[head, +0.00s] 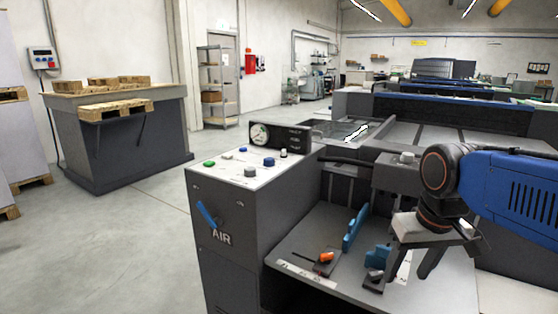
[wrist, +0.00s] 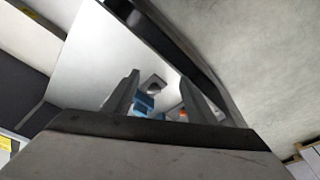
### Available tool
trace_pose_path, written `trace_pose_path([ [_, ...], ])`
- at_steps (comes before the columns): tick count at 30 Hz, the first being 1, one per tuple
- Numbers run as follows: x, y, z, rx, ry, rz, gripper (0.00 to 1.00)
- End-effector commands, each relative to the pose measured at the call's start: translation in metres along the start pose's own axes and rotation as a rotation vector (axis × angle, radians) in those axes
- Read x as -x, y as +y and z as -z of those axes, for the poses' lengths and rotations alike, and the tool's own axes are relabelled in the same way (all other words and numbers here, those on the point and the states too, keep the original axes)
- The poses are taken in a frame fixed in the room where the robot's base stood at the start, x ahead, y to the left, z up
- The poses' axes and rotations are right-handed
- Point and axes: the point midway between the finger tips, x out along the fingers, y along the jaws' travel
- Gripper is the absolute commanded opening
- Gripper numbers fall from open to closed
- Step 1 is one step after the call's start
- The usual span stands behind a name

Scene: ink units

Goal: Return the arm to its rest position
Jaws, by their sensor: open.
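My arm (head: 510,185), blue with dark joints, reaches in from the right edge in the head view. My gripper (head: 402,272) hangs over the right part of the light shelf (head: 435,290) of the ink unit, fingers pointing down. Its two fingers are apart with nothing seen between them. In the wrist view the fingers of my gripper (wrist: 160,98) also stand apart, with blue and orange parts on the shelf beyond them. The fingers partly cover the shelf in the head view.
A blue upright part (head: 355,222), a smaller blue part (head: 377,257) and an orange-tipped piece (head: 326,257) are on the shelf. The grey control cabinet (head: 228,240) has a gauge, knobs and a blue AIR lever (head: 207,214). Open floor (head: 120,250) lies left.

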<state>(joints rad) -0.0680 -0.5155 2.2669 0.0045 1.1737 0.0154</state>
Motion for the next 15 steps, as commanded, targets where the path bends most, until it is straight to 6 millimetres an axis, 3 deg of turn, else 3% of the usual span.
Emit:
trace_pose_path([
  [9,-0.032,0.013,-0.065,-0.032,0.134,-0.015,0.51],
  [15,-0.047,0.017,-0.087,-0.042,0.185,-0.022,0.51],
])
